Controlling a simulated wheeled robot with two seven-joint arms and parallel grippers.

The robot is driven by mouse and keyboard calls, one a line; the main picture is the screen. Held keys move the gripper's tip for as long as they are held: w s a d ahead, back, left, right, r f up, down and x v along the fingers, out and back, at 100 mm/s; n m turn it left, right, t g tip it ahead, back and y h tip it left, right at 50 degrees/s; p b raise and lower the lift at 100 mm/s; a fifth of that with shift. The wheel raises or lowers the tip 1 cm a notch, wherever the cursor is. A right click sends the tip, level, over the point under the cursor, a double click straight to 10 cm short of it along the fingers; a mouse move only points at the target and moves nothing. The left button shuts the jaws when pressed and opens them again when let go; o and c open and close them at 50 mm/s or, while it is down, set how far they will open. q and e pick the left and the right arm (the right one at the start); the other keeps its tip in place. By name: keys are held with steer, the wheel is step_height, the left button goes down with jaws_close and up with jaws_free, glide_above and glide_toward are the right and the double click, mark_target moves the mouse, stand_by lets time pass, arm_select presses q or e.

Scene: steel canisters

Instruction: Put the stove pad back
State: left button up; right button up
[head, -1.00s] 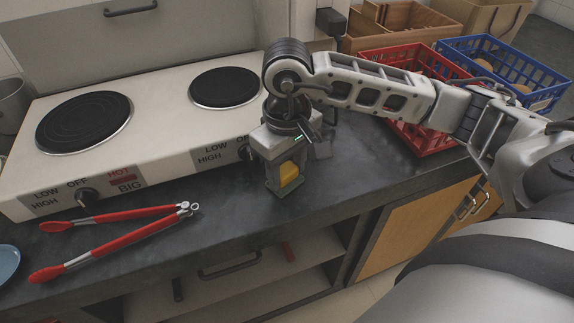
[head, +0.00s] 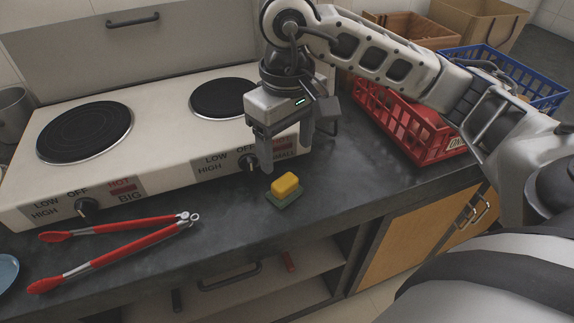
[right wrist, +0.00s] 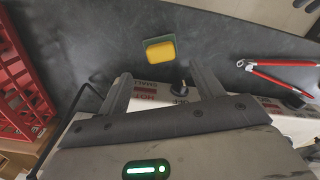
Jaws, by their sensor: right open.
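The stove pad appears to be the small yellow and dark green sponge-like block (head: 285,187), lying on the dark counter in front of the stove. It also shows in the right wrist view (right wrist: 161,50), beyond the fingertips. My right gripper (head: 284,160) is open and empty, pointing down just behind and above the block, close to the stove's front panel. Its two fingers show in the right wrist view (right wrist: 160,80), apart, with nothing between them. The white two-burner stove (head: 150,168) stands behind. My left gripper is not in view.
Red-handled tongs (head: 125,235) lie on the counter at the left, with a blue plate edge (head: 6,270) beside them. A red crate (head: 425,135) and a blue crate (head: 540,90) stand at the right. The counter's front edge runs close before the block.

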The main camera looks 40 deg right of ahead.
step_height(320, 180, up, 4)
steer(key=shift+f+p, duration=0.1)
steer(key=shift+p, duration=0.2)
stand_by(0.4)
